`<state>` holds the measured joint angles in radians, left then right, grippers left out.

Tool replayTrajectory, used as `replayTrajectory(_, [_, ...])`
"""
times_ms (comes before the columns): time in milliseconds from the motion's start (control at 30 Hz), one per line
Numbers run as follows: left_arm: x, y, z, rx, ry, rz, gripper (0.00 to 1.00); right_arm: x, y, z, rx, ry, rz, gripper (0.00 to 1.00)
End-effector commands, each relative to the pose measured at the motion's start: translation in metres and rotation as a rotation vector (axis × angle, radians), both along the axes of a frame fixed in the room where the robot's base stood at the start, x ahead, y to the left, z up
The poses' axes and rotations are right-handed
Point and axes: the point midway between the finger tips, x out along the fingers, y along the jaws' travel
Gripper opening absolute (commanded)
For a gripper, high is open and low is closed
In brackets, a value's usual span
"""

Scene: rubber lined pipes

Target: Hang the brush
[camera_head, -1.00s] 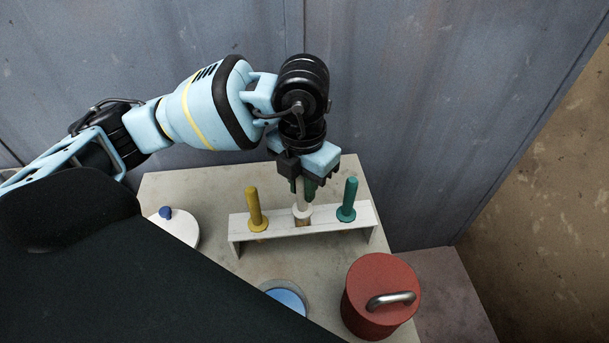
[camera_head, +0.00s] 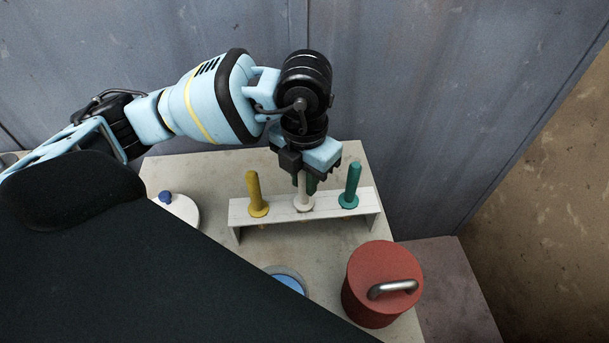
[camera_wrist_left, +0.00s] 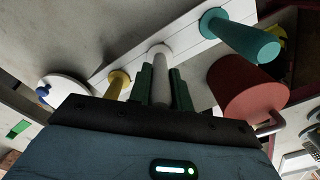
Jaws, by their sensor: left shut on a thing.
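The white-handled brush (camera_head: 303,202) stands upright at the middle place of the white rack (camera_head: 279,217), between a yellow handle (camera_head: 255,193) and a green handle (camera_head: 350,186). Its round collar appears to sit at the rack's top board; its lower part is hidden. My left gripper (camera_head: 306,184) points down from above and is shut on the white handle. In the left wrist view, the white handle (camera_wrist_left: 160,75) runs between the two dark green fingers of the gripper (camera_wrist_left: 161,88). My right gripper is not in view.
A red lidded pot (camera_head: 381,283) with a metal handle stands at the table's front right. A blue-filled round dish (camera_head: 289,281) is in front of the rack. A white lid with a blue knob (camera_head: 165,197) is at left. A grey metal wall (camera_head: 420,110) stands close behind.

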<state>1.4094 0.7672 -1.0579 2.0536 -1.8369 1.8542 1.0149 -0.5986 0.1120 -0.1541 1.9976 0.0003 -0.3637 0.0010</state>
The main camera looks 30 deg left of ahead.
Motion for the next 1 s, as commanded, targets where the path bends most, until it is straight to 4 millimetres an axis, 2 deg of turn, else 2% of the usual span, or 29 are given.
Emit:
replayTrajectory(33, [0.000, 0.000, 0.000, 0.000, 0.000, 0.000, 0.23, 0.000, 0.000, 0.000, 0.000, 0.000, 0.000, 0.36])
replayTrajectory(200, [0.000, 0.000, 0.000, 0.000, 0.000, 0.000, 0.45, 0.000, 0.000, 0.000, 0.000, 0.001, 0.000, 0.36])
replayTrajectory(567, [0.001, 0.000, 0.005, 0.000, -0.002, 0.000, 0.45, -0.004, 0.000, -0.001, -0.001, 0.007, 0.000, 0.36])
replayTrajectory(1000, [0.001, 0.000, 0.068, 0.000, -0.003, 0.000, 0.45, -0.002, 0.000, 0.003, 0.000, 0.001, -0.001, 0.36])
